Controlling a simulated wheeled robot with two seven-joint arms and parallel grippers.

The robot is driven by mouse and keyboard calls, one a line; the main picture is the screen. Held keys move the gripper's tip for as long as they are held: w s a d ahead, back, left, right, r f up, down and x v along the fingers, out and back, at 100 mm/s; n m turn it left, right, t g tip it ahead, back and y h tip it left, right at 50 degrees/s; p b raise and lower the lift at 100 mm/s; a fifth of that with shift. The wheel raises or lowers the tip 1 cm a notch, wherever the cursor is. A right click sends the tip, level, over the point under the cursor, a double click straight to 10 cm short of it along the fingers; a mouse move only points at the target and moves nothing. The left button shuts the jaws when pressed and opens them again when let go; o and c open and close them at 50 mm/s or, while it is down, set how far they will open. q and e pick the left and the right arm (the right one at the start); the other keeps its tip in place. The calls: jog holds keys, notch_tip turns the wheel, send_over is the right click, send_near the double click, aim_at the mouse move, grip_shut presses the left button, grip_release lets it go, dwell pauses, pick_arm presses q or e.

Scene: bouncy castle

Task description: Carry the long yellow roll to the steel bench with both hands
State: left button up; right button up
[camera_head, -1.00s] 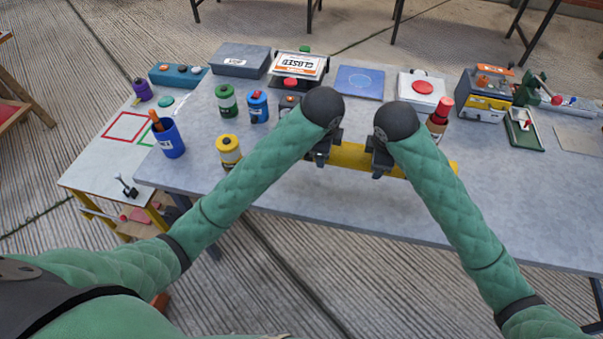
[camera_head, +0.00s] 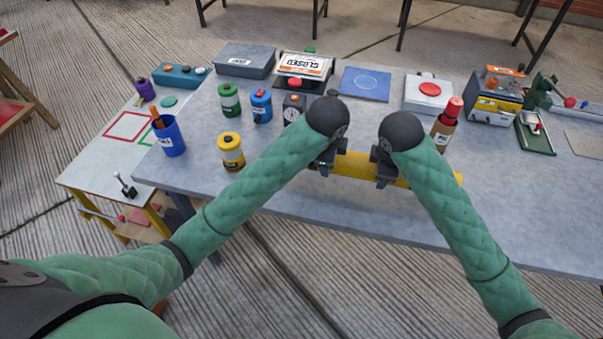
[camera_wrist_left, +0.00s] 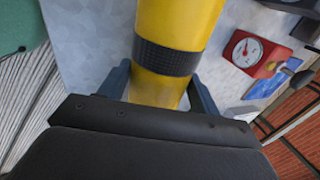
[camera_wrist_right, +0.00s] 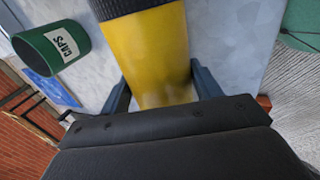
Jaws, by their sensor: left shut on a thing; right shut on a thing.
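The long yellow roll (camera_head: 355,166) is level above the front part of the grey bench top (camera_head: 315,208). I cannot tell whether it touches the top. My left gripper (camera_head: 325,166) is shut on the roll left of its middle, and my right gripper (camera_head: 384,176) is shut on it further right. In the left wrist view the roll (camera_wrist_left: 180,22) runs between the fingers, with a black band around it. In the right wrist view the roll (camera_wrist_right: 148,52) also lies between the fingers, with a black band. My forearms and wrists hide parts of the roll.
A yellow canister (camera_head: 231,152) and a blue cup (camera_head: 168,136) stand left of my left arm. A brown bottle with a red cap (camera_head: 447,122) stands just behind the roll's right end. The front right top is clear.

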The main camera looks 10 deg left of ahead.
pick_arm(q)
jog(key=shift+f, duration=0.25)
pick_arm(e)
jog(key=shift+f, duration=0.2)
